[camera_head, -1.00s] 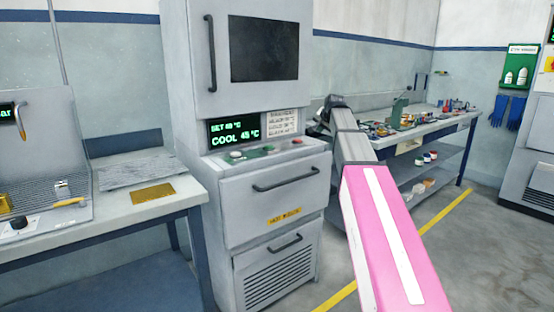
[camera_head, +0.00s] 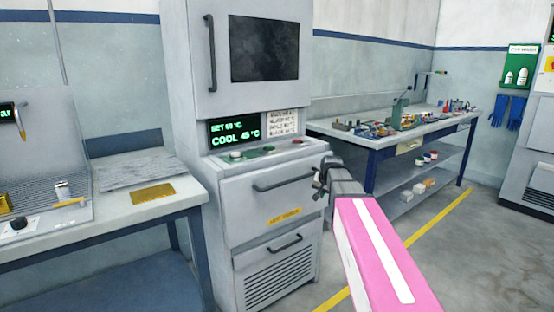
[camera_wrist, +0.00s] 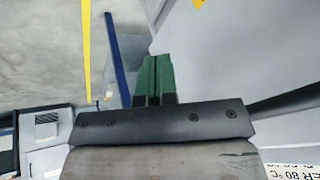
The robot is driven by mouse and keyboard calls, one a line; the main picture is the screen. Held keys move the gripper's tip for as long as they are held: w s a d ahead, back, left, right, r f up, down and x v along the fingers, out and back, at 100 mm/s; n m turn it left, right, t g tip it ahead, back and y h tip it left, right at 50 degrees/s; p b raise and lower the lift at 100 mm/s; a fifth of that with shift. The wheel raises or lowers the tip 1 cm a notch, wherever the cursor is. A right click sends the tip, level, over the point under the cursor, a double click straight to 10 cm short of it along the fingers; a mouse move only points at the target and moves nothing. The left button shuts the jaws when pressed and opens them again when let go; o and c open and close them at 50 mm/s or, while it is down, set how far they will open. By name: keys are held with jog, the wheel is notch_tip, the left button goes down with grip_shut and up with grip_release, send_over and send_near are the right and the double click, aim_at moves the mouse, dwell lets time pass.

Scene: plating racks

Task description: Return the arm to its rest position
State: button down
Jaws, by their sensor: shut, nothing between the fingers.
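My arm reaches up from the lower right in the head view, with its pink and white link nearest. My gripper (camera_head: 318,180) is at the end of the arm, in front of the right side of the grey oven cabinet's drawer. In the wrist view its two green fingers (camera_wrist: 154,80) are together, with nothing between them. The fingertips are small and dark in the head view, and I cannot tell there how far they are from the cabinet.
The grey oven cabinet (camera_head: 240,215) with a green display stands close by the gripper. A bench with several small items (camera_head: 440,127) is behind at the right. A left bench (camera_head: 130,208) holds a gold plate (camera_head: 153,194). Open floor (camera_head: 465,255) lies at the right.

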jog(key=s+f+n+g+h, duration=0.1)
jog(key=s+f+n+g, duration=0.2)
jog(key=s+f, duration=1.7)
jog(key=s+g, duration=0.2)
jog(key=s, duration=0.2)
jog(key=shift+f+n, duration=0.2)
jog(key=shift+n, duration=0.2)
jog(key=shift+s, duration=0.1)
